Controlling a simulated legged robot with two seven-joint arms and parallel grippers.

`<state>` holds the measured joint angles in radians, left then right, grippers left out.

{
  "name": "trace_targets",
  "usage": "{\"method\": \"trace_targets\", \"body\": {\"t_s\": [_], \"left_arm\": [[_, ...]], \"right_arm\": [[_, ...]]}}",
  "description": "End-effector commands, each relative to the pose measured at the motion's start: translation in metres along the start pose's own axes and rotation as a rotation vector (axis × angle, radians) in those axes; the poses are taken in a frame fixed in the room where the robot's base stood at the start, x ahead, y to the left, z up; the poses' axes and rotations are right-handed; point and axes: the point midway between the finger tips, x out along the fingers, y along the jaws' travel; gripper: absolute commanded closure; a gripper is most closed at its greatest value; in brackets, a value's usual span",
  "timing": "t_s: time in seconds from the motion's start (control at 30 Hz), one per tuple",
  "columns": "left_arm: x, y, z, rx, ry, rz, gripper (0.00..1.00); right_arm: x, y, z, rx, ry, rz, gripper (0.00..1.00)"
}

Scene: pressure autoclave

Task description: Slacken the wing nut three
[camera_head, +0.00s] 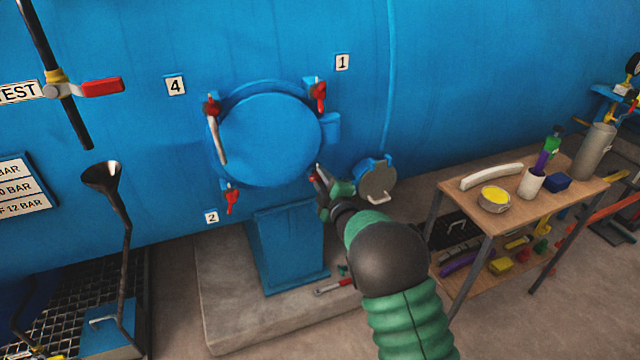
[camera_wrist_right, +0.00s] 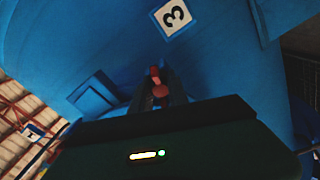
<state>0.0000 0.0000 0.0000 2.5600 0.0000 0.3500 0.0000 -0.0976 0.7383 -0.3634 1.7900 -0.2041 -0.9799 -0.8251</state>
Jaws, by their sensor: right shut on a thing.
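The blue round hatch (camera_head: 268,140) on the blue vessel carries red wing nuts around its rim. The wing nut by label three is at the hatch's lower right. Only a bit of its red (camera_head: 313,176) shows in the head view, at my right gripper's tips. My right gripper (camera_head: 318,178) is shut on this wing nut. In the right wrist view the red wing nut (camera_wrist_right: 156,76) sits between the fingers (camera_wrist_right: 158,92), below the label 3 (camera_wrist_right: 173,17). My left gripper is not in view.
Other red wing nuts sit at upper right (camera_head: 319,96), upper left (camera_head: 211,106) and lower left (camera_head: 231,198). A small blue port (camera_head: 377,180) juts out right of my gripper. A wooden cart (camera_head: 520,205) with tools stands at the right.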

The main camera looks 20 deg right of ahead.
Motion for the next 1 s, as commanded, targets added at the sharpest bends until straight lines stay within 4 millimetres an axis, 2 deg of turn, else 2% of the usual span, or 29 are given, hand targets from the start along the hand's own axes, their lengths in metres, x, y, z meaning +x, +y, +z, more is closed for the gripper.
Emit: {"method": "trace_targets", "body": {"t_s": [0.03,1.0], "left_arm": [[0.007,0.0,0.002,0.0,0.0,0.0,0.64],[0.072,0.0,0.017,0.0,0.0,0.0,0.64]], "right_arm": [[0.0,-0.007,0.0,-0.042,0.002,-0.006,1.0],[0.0,-0.012,0.001,-0.965,0.007,-0.016,1.0]]}}
